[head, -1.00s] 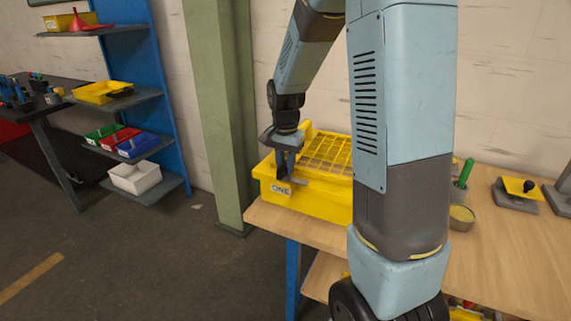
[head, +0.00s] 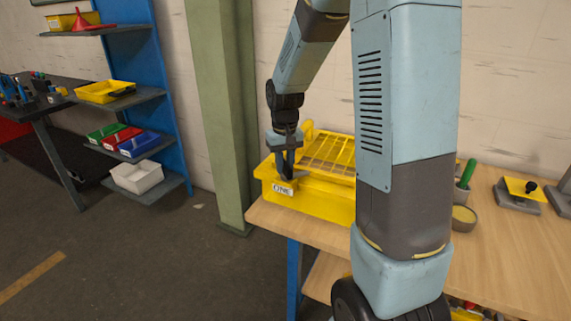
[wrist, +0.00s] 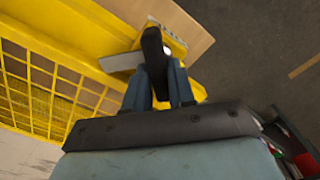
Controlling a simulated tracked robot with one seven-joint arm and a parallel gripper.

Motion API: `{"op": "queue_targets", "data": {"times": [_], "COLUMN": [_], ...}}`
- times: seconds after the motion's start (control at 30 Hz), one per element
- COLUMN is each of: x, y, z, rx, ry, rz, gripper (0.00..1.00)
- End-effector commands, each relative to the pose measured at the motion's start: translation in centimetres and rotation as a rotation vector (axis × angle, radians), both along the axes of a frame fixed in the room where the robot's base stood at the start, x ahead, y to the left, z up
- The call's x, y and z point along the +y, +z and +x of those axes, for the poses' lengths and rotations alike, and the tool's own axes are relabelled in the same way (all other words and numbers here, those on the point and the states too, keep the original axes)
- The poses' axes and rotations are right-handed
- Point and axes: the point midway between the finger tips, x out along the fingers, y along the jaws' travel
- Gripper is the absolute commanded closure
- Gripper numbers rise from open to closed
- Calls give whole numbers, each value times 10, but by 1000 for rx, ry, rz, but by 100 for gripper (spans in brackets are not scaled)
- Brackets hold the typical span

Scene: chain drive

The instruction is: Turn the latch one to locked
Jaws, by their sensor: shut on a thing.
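The yellow crate (head: 325,198) with a slatted yellow lid (head: 328,152) stands on the workbench's left end. A white label reading ONE (head: 283,189) is on its near left corner. My gripper (head: 284,172) is over that corner, pointing down. In the wrist view, my gripper (wrist: 160,88) is shut on a dark lever, the handle of latch one (wrist: 153,48), which stands between the fingers. A grey piece (wrist: 122,62) shows beside the handle at the crate's edge. The fingers hide part of the latch, and I cannot tell its exact angle.
The wooden workbench (head: 500,245) carries a cup (head: 463,217), a green-handled tool (head: 467,174) and a yellow plate with a black knob (head: 524,188) at the right. A green pillar (head: 222,110) stands left of the crate. Open floor lies at the left.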

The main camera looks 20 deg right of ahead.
Motion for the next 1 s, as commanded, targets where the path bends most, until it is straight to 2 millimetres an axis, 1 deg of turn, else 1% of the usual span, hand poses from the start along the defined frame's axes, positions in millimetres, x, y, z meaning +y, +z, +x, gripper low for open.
{"op": "queue_targets", "data": {"times": [0.3, 0.6, 0.8, 1.0], "x": [4, 6, 6, 6], "y": [1, 1, 1, 1], "z": [1, 0, 0, -1], "rx": [-4, -5, -5, -6], "ry": [299, 551, 669, 738], "rz": [1, -1, -1, -1], "gripper": [100, 100, 100, 100]}}
